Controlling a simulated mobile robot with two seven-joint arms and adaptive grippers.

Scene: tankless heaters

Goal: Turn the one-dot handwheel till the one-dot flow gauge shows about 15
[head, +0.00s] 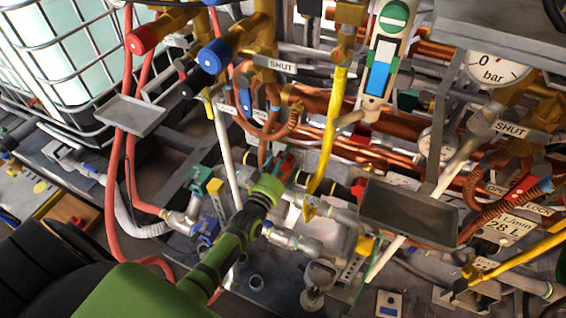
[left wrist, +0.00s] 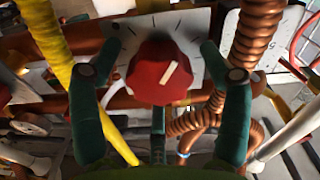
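In the head view my left gripper (head: 280,172) reaches in beside a small red part among the pipes, mostly hidden. A round dial marked bar (head: 492,68) reads near 0. An L/min plate (head: 502,229) shows 28 L. Which gauge is the one-dot flow gauge, I cannot tell. My right gripper is not seen.
Yellow rods (head: 335,120), copper pipes (head: 320,105) and a coiled hose (left wrist: 255,30) crowd the area around the gripper. A dark tray (head: 408,212) stands right of it. A red handle (head: 143,39) and a blue one (head: 214,56) are above. Little free room shows.

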